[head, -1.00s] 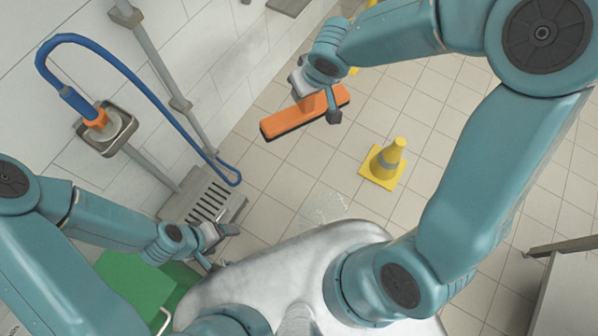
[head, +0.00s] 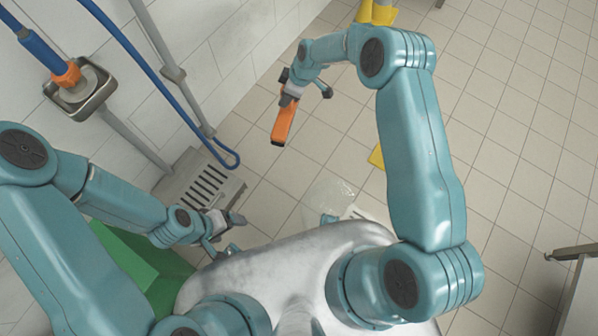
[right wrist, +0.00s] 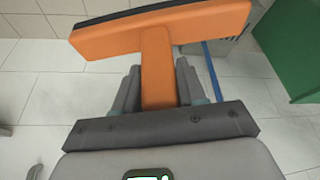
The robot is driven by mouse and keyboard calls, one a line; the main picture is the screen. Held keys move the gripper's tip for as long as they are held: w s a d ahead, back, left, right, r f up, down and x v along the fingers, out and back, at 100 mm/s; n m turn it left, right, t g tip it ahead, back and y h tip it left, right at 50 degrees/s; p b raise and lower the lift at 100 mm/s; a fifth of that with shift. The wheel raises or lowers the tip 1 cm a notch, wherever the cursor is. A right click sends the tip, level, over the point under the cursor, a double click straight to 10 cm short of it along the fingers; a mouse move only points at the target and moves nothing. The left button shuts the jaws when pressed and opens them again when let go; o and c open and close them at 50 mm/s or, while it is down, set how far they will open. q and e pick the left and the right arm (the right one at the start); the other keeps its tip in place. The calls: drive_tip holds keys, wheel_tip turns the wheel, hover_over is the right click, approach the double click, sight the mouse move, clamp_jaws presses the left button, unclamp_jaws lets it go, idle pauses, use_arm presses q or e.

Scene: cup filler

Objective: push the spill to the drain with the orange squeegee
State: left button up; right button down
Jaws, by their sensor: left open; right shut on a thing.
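The orange squeegee (head: 284,125) is in my right gripper (head: 290,92), above the tiled floor and up-right of the drain. The right wrist view shows its wide orange head (right wrist: 160,30) with a dark edge, and the handle (right wrist: 157,75) between the fingers. The spill (head: 328,192) is a clear, faint puddle below and right of the squeegee, partly hidden by my body. The drain (head: 205,190) is a slotted metal grate by the wall. My left gripper (head: 226,222) is open and empty, just below the drain's right side.
A blue hose (head: 165,90) hangs by the wall and loops down to the drain. A green box (head: 130,255) stands at lower left, partly behind my left arm. A yellow patch (head: 376,157) shows beside my right arm. The tiles between squeegee and spill are clear.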

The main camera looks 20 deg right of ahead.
use_arm(q)
wheel_tip(320, 180, down, 19)
drive_tip(key=w+a+b, duration=0.1)
drive_tip(key=b, duration=1.6)
drive_tip(key=shift+n+b, duration=0.3)
drive_tip(key=shift+b, duration=0.1)
use_arm(e)
drive_tip(key=s+f, duration=0.4)
drive_tip(key=f, duration=0.9)
drive_tip(key=s+f+m, duration=0.1)
drive_tip(key=s+f, duration=0.3)
drive_tip(key=f, duration=1)
drive_tip(key=s+f, duration=0.4)
drive_tip(key=f, duration=1)
drive_tip(key=shift+a+t, duration=0.15)
drive_tip(key=shift+t, duration=0.15)
use_arm(q)
drive_tip(key=shift+a+r, duration=0.1)
use_arm(e)
drive_tip(key=shift+s, duration=0.1)
use_arm(q)
drive_tip(key=shift+f+b, duration=0.7)
drive_tip(key=shift+f, duration=0.05)
use_arm(e)
drive_tip(key=shift+f, duration=0.75)
use_arm(q)
drive_tip(key=shift+r, duration=0.1)
use_arm(e)
drive_tip(key=shift+r, duration=0.1)
drive_tip(key=shift+s, duration=0.1)
